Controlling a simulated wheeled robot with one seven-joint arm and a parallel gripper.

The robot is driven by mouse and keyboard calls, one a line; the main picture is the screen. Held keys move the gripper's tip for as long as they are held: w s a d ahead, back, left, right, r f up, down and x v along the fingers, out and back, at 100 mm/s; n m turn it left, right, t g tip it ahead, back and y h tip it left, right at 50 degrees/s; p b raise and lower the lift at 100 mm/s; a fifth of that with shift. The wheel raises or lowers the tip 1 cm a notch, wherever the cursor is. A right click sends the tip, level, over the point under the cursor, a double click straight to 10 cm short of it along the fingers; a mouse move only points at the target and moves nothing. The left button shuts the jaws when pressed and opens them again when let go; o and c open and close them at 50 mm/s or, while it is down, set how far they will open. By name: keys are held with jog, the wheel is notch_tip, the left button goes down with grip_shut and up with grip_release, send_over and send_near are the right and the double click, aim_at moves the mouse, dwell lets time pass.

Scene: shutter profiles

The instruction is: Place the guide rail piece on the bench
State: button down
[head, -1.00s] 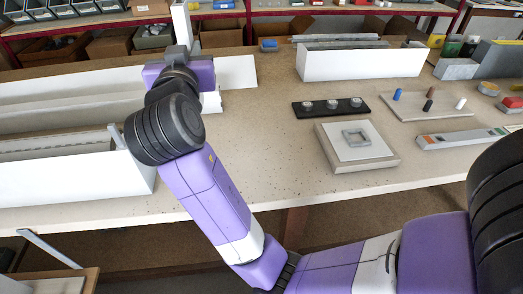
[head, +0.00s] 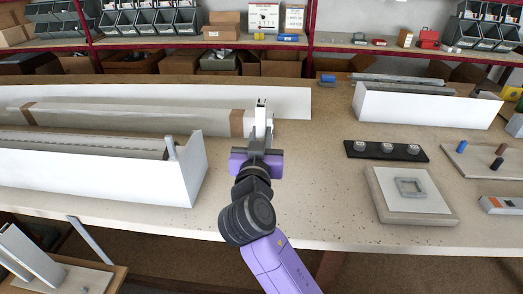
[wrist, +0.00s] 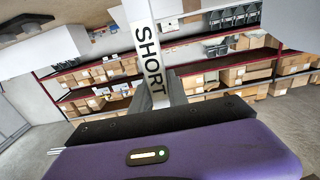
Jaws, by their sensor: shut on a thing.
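My gripper (head: 258,148) is shut on the guide rail piece (head: 260,118), a slim white piece that stands upright above the jaws. In the wrist view the piece (wrist: 147,50) shows a white face with the word SHORT, and it rises from the dark jaws (wrist: 158,98). In the head view the gripper and piece appear over the bench (head: 310,185), close to the right end of a long wrapped bundle. I cannot tell how high the piece is above the bench top. Its lower end is hidden by the gripper.
A long white box (head: 190,180) with grey profiles stands left on the bench. The wrapped bundle (head: 130,118) lies behind it. Right are a black strip (head: 385,151), a pale board (head: 412,190) and a white box (head: 425,107). Bare bench lies right of my gripper.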

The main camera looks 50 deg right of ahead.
jog(key=shift+f, duration=2.2)
jog(key=shift+f+b, duration=0.1)
jog(key=shift+b, duration=0.25)
jog(key=c, duration=1.3)
grip_release()
jog(key=b+v, duration=0.2)
jog(key=v, duration=1)
